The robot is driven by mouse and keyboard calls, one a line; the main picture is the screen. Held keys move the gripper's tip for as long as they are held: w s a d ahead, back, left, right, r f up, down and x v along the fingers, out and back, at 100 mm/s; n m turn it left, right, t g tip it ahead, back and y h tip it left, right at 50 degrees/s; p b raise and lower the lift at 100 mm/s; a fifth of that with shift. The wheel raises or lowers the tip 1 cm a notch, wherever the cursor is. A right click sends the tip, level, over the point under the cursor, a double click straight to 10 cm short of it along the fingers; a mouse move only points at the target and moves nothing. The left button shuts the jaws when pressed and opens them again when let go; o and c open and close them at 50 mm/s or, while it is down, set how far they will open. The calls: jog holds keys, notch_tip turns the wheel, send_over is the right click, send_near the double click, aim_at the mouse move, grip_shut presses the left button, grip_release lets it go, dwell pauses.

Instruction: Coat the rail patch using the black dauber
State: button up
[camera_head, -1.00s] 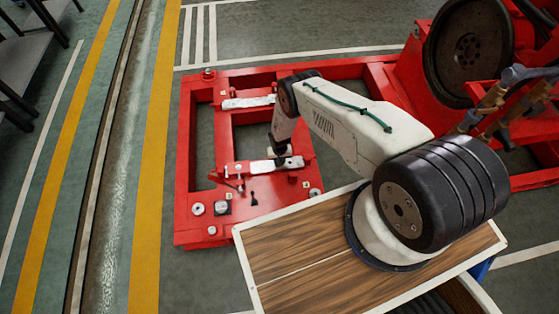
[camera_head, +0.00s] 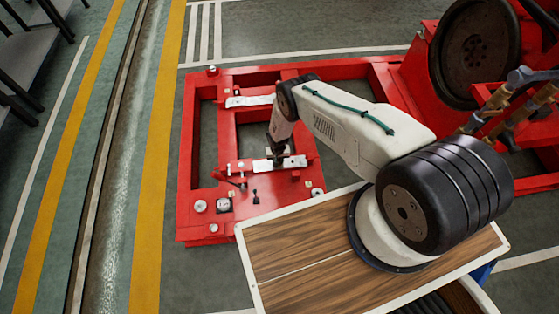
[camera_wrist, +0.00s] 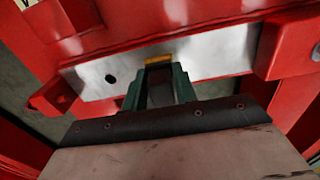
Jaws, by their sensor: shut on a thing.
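My gripper (camera_wrist: 160,88) is shut on a dark tool, seen between its green fingers in the wrist view; I take it for the black dauber (camera_wrist: 159,76). A yellow-orange edge shows at its far end, at a bare silvery plate (camera_wrist: 215,52) on the red frame. Whether the tip touches the plate, I cannot tell. In the head view my gripper (camera_head: 276,155) is low over the near crossbar, where the silvery plate (camera_head: 294,162) shows on its right. The rail patch is not clearly told apart from this plate.
A second silvery plate (camera_head: 250,101) lies on the far crossbar of the red frame (camera_head: 188,165). Small fittings (camera_head: 222,205) stand at its near left corner. A large dark flywheel (camera_head: 470,50) stands at the right. A wooden top (camera_head: 290,265) lies in front.

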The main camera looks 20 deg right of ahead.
jog(key=shift+w+a, duration=0.3)
jog(key=shift+a, duration=1.2)
jog(key=shift+w+a, duration=0.25)
jog(key=shift+a, duration=1.2)
jog(key=shift+w+a, duration=0.3)
jog(key=shift+a, duration=1.2)
jog(key=shift+d, duration=0.15)
jog(key=shift+s+d+f, duration=0.1)
jog(key=shift+s+d, duration=0.1)
jog(key=shift+d, duration=0.3)
